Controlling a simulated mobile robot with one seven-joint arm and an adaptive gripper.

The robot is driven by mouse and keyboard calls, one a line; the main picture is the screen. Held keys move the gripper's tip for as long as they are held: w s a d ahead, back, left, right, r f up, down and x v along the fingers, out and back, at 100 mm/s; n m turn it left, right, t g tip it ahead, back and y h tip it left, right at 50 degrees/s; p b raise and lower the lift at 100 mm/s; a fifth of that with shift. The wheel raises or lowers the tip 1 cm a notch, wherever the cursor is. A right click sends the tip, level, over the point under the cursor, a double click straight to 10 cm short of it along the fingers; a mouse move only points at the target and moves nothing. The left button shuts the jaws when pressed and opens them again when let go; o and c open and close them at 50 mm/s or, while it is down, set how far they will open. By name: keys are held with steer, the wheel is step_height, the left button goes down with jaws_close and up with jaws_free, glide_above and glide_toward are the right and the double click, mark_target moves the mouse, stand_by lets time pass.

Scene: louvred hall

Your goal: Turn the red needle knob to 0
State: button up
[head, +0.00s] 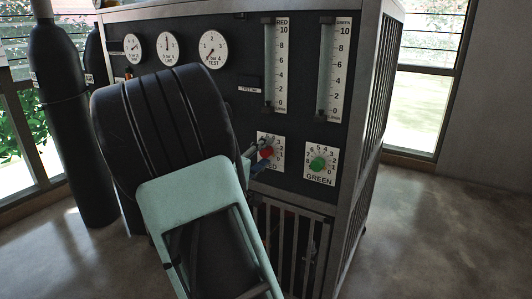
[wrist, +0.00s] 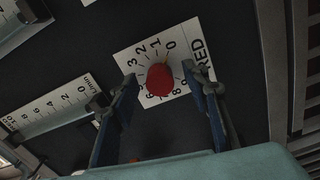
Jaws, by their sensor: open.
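The red needle knob (wrist: 160,80) shows in the wrist view as a round red knob on a white dial plate (wrist: 140,52) marked with numbers and "RED". The 0 is at the plate's upper right in that view. In the head view the red knob (head: 267,153) is partly covered by my gripper. My gripper (wrist: 159,73) is open, with one finger on each side of the knob. Gaps show between the fingers and the knob in the wrist view; I cannot tell how deep the fingertips reach.
A green knob (head: 318,163) on its own plate sits right of the red one. Two flow tubes, RED (head: 269,65) and GREEN (head: 328,65), stand above. Several round gauges (head: 213,50) are upper left. Dark cylinders (head: 62,110) stand at left. Floor at right is clear.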

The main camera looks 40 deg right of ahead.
steer(key=v, duration=0.7)
stand_by(0.3)
